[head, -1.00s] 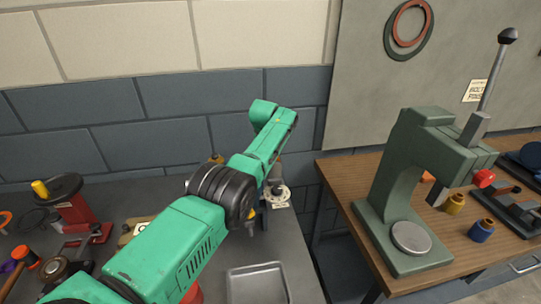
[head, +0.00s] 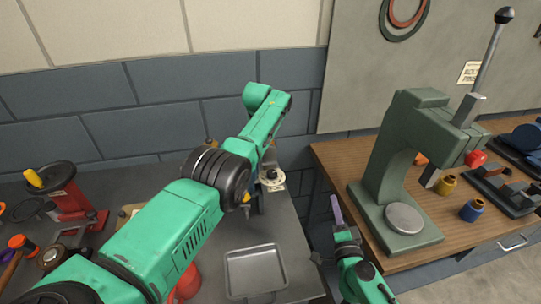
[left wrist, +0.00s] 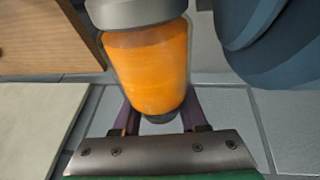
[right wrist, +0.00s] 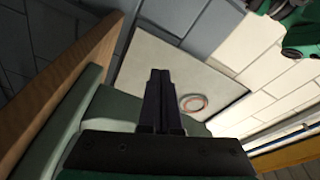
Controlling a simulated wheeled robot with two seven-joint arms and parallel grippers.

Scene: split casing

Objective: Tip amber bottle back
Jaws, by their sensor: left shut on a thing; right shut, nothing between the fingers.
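The amber bottle (left wrist: 150,70) fills the upper middle of the left wrist view, with a grey cap (left wrist: 135,12) at the top edge and clear walls around the orange contents. My left gripper (left wrist: 160,108) is shut on it, with a purple finger on each side of its lower part. In the head view my left arm reaches over the bench, and I cannot clearly make out the bottle or left fingers there. My right gripper (head: 336,210) is beside the wooden table's left edge. It is shut and empty, and its dark fingers (right wrist: 160,95) meet in the right wrist view.
A grey tray (head: 285,285) lies on the dark bench. A green press (head: 400,150) stands on the wooden table (head: 330,160) at right, with yellow (head: 446,184) and blue (head: 472,210) pieces beside it. A gap separates bench and table. A red-based tool (head: 75,215) stands at left.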

